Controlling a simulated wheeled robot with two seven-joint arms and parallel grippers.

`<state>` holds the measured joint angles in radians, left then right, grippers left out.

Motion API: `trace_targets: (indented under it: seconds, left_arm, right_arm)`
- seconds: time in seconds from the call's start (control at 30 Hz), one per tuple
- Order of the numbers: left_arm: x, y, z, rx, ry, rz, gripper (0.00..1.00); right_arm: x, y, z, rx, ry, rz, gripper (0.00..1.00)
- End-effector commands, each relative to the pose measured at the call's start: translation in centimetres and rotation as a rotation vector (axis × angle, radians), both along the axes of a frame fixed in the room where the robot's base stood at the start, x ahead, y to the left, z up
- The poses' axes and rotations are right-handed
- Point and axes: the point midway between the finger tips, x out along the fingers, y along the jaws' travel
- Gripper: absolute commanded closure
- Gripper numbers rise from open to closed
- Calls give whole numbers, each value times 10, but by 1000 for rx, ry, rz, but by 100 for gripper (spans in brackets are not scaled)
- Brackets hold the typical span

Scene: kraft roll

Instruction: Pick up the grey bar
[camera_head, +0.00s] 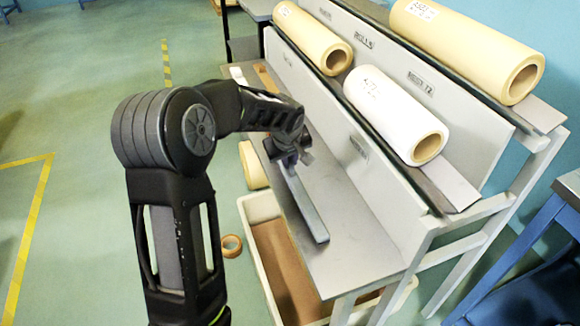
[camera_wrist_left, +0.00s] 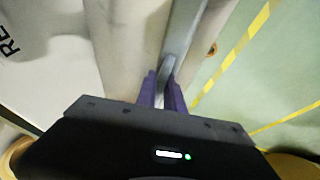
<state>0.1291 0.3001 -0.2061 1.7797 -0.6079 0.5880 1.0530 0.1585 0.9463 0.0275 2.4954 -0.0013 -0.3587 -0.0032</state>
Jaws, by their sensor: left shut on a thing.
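The grey bar (camera_head: 304,207) is long and narrow and lies along the grey lower shelf (camera_head: 345,250) of the rack in the head view. My left gripper (camera_head: 284,160) is at the bar's far end, with its fingers pointing down. In the left wrist view the purple fingers (camera_wrist_left: 163,92) are closed around the bar (camera_wrist_left: 180,40), which runs away from them. The fingertips are partly hidden in the head view. I cannot tell whether the bar touches the shelf. My right gripper is in neither view.
A white roll (camera_head: 395,112) and cream rolls (camera_head: 315,38) lie on the sloped upper tiers. A white crate (camera_head: 262,208) with a brown bottom stands on the floor below the lower shelf. A tape ring (camera_head: 231,246) lies on the floor beside it. The floor at left is clear.

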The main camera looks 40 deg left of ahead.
Motion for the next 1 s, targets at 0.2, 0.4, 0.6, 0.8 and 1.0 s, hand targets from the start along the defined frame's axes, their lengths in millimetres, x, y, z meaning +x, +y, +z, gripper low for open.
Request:
trace_targets:
  seconds: [0.2, 0.4, 0.6, 0.8, 1.0]
  left_arm:
    - [2, 0, 47, 1, -8, 0, 100]
    - [1, 0, 76, 1, -5, -1, 100]
    - [1, 0, 82, 0, -2, -1, 100]
    - [1, 0, 81, 1, -3, 0, 100]
    - [1, 0, 81, 1, -3, 0, 100]
  right_arm:
    - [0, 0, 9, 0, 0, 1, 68]
    - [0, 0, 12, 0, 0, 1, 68]
    - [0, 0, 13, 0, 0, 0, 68]
    - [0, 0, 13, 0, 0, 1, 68]
    - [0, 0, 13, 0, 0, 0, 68]
